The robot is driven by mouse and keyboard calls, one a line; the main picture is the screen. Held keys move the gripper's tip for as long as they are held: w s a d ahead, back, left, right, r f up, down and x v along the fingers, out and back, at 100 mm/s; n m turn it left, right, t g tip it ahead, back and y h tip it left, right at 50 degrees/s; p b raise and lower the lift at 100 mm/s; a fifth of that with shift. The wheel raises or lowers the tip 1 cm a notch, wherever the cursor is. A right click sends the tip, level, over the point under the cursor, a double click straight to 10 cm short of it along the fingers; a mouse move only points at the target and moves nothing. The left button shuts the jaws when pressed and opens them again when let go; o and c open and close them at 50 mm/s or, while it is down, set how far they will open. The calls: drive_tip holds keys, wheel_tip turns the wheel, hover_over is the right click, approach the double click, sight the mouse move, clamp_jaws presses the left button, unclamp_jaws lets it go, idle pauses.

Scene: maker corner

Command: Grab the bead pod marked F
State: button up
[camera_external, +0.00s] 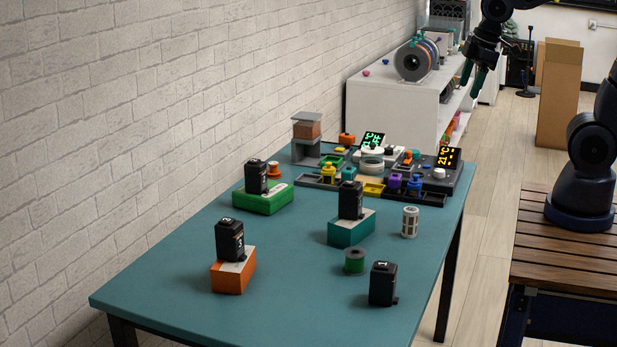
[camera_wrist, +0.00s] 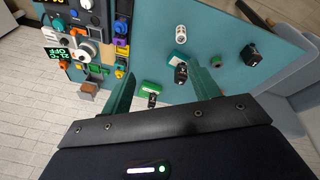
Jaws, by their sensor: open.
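Several black pods stand on the teal table. In the external view one pod (camera_external: 256,177) is on a green block, one (camera_external: 350,201) on a teal block, one (camera_external: 229,241) on an orange block, and one (camera_external: 383,284) directly on the table at the front right. Their marks are too small to read surely, so I cannot tell which is F. My gripper (camera_external: 473,77) is open and empty, high beyond the table's far right side. In the wrist view my gripper (camera_wrist: 160,72) shows pods on the teal block (camera_wrist: 181,74), the green block (camera_wrist: 152,101) and the table (camera_wrist: 251,54).
A green spool (camera_external: 354,261) and a pale perforated cylinder (camera_external: 410,222) stand near the right-hand pods. Trays, small parts and lit displays (camera_external: 448,158) crowd the table's far end. A white shelf unit (camera_external: 390,110) is behind. The table's front left is clear.

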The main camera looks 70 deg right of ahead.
drive_tip(key=w+a+f+n+g, duration=0.25)
drive_tip(key=w+f+n, duration=0.4)
drive_tip(key=f, duration=0.35)
drive_tip(key=n, duration=0.7)
approach(411, 209)
drive_tip(key=shift+w+d+f+m+g, duration=0.25)
drive_tip(key=shift+w+d+g, duration=0.1)
drive_tip(key=shift+d, duration=0.2)
drive_tip(key=shift+f, duration=2.6)
drive_tip(key=f, duration=0.2)
drive_tip(key=a+f, duration=0.1)
drive_tip(key=f, duration=0.1)
drive_tip(key=shift+f, duration=0.6)
drive_tip(key=c, duration=1.1)
drive_tip(key=shift+r, duration=0.1)
